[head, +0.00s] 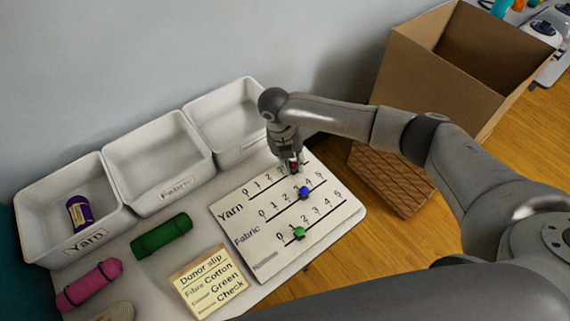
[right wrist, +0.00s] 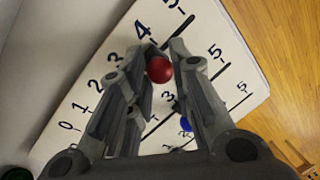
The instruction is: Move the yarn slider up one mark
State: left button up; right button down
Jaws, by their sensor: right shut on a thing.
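The slider board (head: 228,230) lies on the table with three numbered lines, the top one labelled Yarn. The yarn slider's red knob (head: 293,166) sits on that top line, towards its upper numbers. In the right wrist view the red knob (right wrist: 159,69) is between my fingers, around the 3 and 4 marks; the fingers hide part of the line, so I cannot tell the exact mark. My right gripper (head: 292,163) points down at the board and is shut on this knob. My left gripper is not in view.
A blue knob (head: 304,193) and a green knob (head: 299,233) sit on the two lines below. White bins (head: 100,219) stand at the back left. Fabric rolls (head: 161,237) and a donor slip (head: 208,281) lie in front. An open cardboard box (head: 440,90) stands at the right.

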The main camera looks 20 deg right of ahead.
jog(key=shift+w+d, duration=0.25)
jog(key=shift+d, duration=0.4)
jog(key=c, duration=1.3)
grip_release()
jog(key=shift+a, duration=0.1)
jog(key=shift+r, duration=0.1)
jog(key=r, duration=0.4)
jog(key=a+r, duration=0.1)
jog(key=r, duration=0.2)
jog(key=a+r, duration=0.1)
jog(key=r, duration=0.3)
jog(key=shift+w+r, duration=0.25)
jog(key=shift+r, duration=0.05)
jog(key=shift+a+f, duration=0.1)
